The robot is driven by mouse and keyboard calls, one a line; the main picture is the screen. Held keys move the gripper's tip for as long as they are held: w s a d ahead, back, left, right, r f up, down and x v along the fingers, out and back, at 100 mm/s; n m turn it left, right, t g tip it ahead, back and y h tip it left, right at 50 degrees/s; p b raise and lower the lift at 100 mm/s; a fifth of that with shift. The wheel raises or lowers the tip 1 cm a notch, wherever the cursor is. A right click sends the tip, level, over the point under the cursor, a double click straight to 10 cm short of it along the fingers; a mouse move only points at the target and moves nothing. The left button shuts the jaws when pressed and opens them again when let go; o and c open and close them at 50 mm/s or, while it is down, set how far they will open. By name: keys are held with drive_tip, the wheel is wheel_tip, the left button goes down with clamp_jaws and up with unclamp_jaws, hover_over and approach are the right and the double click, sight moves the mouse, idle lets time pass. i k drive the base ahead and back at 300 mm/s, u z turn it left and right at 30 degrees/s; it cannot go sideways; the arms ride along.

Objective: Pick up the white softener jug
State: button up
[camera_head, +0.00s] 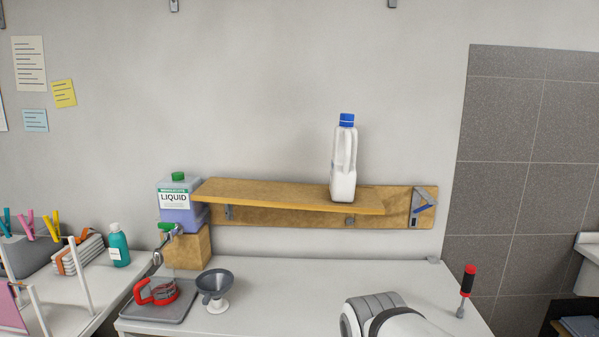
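The white softener jug (344,162) has a blue cap and a side handle. It stands upright near the right end of a wooden wall shelf (270,193). My arm shows only as a rounded white and grey part at the bottom, right of centre, below the shelf and apart from the jug. My gripper is not in view.
A liquid dispenser (177,204) sits on a wooden block (190,247) left of the shelf. The white worktop (290,290) is clear in the middle.

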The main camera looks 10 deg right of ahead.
sight(343, 178)
drive_tip(key=z, duration=0.2)
drive_tip(key=i, duration=0.85)
drive_tip(key=u, duration=0.1)
